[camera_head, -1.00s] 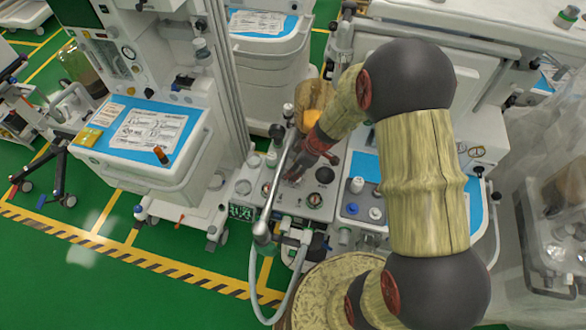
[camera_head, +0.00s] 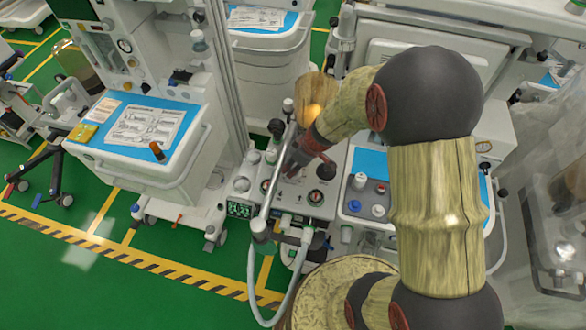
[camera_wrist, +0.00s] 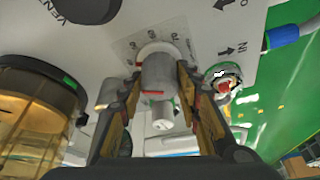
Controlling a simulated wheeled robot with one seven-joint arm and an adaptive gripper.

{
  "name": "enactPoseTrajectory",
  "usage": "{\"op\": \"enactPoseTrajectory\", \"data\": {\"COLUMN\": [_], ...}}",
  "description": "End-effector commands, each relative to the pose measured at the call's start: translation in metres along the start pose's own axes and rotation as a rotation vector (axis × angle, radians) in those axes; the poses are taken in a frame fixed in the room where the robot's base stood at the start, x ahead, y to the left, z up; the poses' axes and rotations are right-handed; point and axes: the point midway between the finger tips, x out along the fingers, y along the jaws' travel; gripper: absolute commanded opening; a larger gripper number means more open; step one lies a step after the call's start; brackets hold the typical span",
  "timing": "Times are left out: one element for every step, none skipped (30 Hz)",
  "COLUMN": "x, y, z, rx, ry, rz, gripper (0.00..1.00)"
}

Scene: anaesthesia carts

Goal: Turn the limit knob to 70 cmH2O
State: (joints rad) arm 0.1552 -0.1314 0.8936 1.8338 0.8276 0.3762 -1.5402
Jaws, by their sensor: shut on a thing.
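The limit knob (camera_wrist: 157,78) is a light grey stepped cylinder in the middle of the wrist view. It stands out from a pale panel with a printed number scale (camera_wrist: 150,38) around its base; the numbers are small and turned, so the exact setting is hard to read. A small red mark shows on the knob's side. My gripper (camera_wrist: 157,88) has one finger on each side of the knob and is shut on it. In the head view my gripper (camera_head: 296,158) reaches down to the machine's top panel and hides the knob.
An amber canister (camera_wrist: 28,125) with a black rim is at left in the wrist view, below a black ventilator knob (camera_wrist: 88,8). A port with a red centre (camera_wrist: 222,82) is close right of my right finger. In the head view a metal tube (camera_head: 278,185) stands beside my gripper.

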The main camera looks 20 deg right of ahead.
Motion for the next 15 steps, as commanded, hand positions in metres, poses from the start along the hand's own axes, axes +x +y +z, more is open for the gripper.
{"op": "enactPoseTrajectory", "data": {"x": [0.0013,0.0009,0.0006,0.0004,0.0002,0.0000,-0.0001,-0.0003,-0.0004,-0.0005,-0.0006,-0.0006,-0.0006,-0.0006,-0.0006], "y": [-0.0008,-0.0010,-0.0009,-0.0006,-0.0003,-0.0002,-0.0001,-0.0001,-0.0001,0.0000,0.0000,0.0000,0.0000,0.0000,0.0000], "z": [0.0006,0.0005,0.0004,0.0004,0.0003,0.0003,0.0003,0.0002,0.0002,0.0002,0.0002,0.0002,0.0002,0.0002,0.0002], "rx": [0.025,0.040,0.058,0.069,0.078,0.086,0.091,0.094,0.096,0.096,0.096,0.095,0.095,0.095,0.095], "ry": [0.000,-0.001,0.000,0.000,0.000,0.000,0.000,0.000,0.000,0.000,0.000,0.000,0.000,0.000,0.000], "rz": [0.012,0.018,0.025,0.029,0.033,0.036,0.038,0.038,0.039,0.039,0.039,0.039,0.039,0.039,0.039], "gripper": [0.09,0.09,0.09,0.09,0.09,0.09,0.08,0.08,0.08,0.08,0.08,0.08,0.08,0.08,0.08]}}
